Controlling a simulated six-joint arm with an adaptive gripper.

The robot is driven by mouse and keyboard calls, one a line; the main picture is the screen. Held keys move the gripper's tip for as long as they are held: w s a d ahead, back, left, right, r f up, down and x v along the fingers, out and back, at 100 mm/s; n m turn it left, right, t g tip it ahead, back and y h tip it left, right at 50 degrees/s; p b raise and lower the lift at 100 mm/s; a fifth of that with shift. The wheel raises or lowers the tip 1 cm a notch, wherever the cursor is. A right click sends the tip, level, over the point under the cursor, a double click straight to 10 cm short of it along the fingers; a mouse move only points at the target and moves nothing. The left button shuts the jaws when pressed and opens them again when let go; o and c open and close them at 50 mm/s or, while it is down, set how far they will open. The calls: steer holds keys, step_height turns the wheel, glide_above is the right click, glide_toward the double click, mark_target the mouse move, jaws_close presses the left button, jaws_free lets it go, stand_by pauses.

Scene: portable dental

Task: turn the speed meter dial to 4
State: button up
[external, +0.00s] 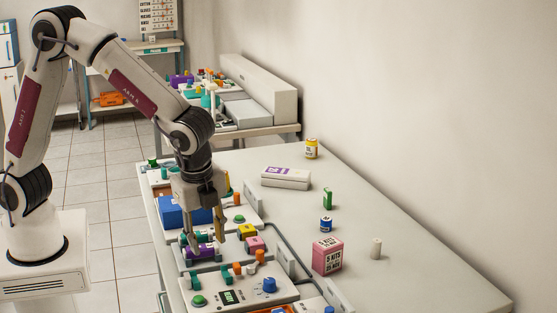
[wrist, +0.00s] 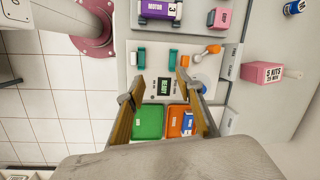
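A pale control panel (external: 225,293) stands at the near end of the table. It carries a blue knob (external: 269,285), the likely speed meter dial, a dark display (external: 231,296) and a green button (external: 199,301). In the wrist view the blue knob (wrist: 199,86) is partly hidden behind my right finger, and the display (wrist: 164,86) reads "READY". The knob's setting is too small to read. My gripper (external: 206,240) points down above the trays behind the panel. In the wrist view my gripper (wrist: 155,88) has its fingers apart, with nothing held between them.
A purple motor box (external: 201,251) and a pink block (external: 254,244) lie behind the panel. Teal pieces (wrist: 141,58) and an orange-topped lever (wrist: 212,49) stand up near the knob. A pink kit box (external: 327,256) stands right. The table's far right is mostly clear.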

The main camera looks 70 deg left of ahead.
mark_target(269, 280)
steer(key=w+d+f+m, duration=0.2)
steer(key=m, duration=0.1)
steer(key=w+d+f+m, duration=0.3)
steer(key=shift+w+d+t+y, duration=0.2)
steer(key=shift+d+t+y, duration=0.05)
steer(key=shift+t+y, duration=0.05)
steer(key=shift+w+d+r+m+t, duration=0.3)
steer(key=shift+w+m, duration=0.5)
steer(key=shift+m, duration=0.25)
steer(key=shift+w+d+r+m+t, duration=0.15)
steer(key=shift+w+r+m, duration=0.2)
steer(key=shift+w+m, duration=0.55)
steer(key=shift+w+d+r+m+t, duration=0.3)
steer(key=shift+w+m, duration=0.35)
steer(key=shift+m, duration=0.5)
steer(key=shift+f, duration=0.1)
steer(key=shift+x, duration=3.8)
steer(key=shift+a, duration=0.15)
jaws_close()
